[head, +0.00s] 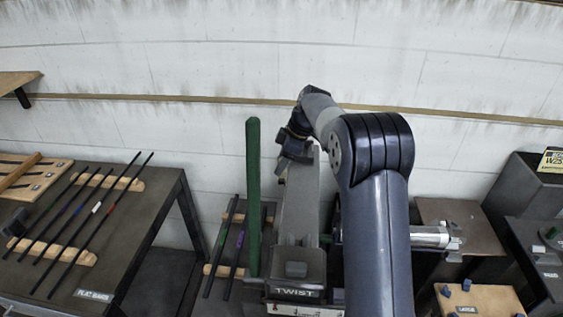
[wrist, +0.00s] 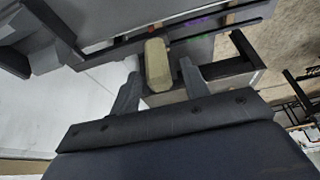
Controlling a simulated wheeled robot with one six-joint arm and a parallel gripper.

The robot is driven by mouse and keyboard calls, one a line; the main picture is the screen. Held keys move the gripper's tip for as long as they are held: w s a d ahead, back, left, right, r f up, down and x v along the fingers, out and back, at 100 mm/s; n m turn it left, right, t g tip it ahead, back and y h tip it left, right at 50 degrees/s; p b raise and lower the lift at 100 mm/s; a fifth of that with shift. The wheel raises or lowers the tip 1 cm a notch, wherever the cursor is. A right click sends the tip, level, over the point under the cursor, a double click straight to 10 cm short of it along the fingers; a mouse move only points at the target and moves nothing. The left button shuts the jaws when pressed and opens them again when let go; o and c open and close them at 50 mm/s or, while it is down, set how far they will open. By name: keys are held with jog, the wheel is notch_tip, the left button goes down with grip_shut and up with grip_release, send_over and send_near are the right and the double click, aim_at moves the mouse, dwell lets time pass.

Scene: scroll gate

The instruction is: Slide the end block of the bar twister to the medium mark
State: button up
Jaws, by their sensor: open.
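The bar twister (head: 294,292), labelled TWIST, stands at the bottom centre of the head view with a long grey bed running back towards the wall. My gripper (head: 282,166) hangs at the bed's far end, partly hidden by my own arm. In the wrist view, my gripper (wrist: 160,72) is open. A pale yellow-beige block (wrist: 158,66), perhaps the end block's grip, appears between the two fingers; I cannot tell whether they touch it. A small orange patch (wrist: 178,41) shows just beyond it. I cannot make out which mark is the medium one.
A green upright post (head: 253,195) stands close left of the bed. Dark rods (head: 222,245) lie on wooden rests beside it. A table labelled FLAT BARS (head: 150,215) is at left. Other machines and a wooden board (head: 480,300) are at right. The wall is close behind.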

jog(key=b+v, duration=0.1)
jog(key=v, duration=0.9)
jog(key=shift+r, duration=0.2)
jog(key=p+x, duration=0.1)
jog(key=x, duration=1)
jog(key=shift+s+d, duration=0.1)
jog(key=shift+s, duration=0.25)
